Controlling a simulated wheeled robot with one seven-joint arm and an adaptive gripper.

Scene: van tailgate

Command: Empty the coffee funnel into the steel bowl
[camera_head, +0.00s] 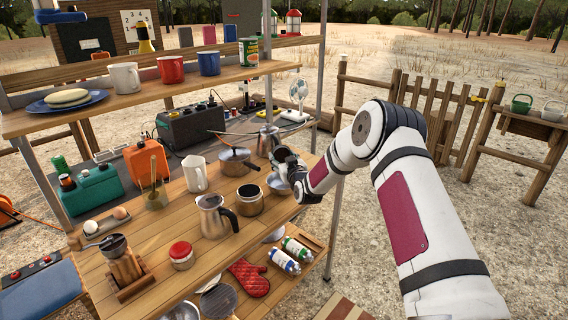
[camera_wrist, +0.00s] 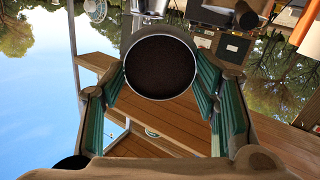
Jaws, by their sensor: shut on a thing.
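My gripper (camera_wrist: 160,80) is shut on the coffee funnel (camera_wrist: 162,66), a round metal cup with a thin pale rim. Its mouth faces the wrist camera and dark brown grounds fill it. In the head view my gripper (camera_head: 287,162) is above the right end of the wooden counter, and the funnel is hard to make out there. The steel bowl (camera_head: 276,185) appears on the counter just below my gripper, partly hidden by it. I cannot tell the exact gap between funnel and bowl.
A moka pot top (camera_head: 214,216) and its open base (camera_head: 250,201) stand left of the bowl. A lidded pan (camera_head: 238,162) and a steel kettle (camera_head: 268,142) stand behind. A shelf post (camera_head: 336,225) rises close to my arm. A red-lidded jar (camera_head: 181,256) stands nearer the front.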

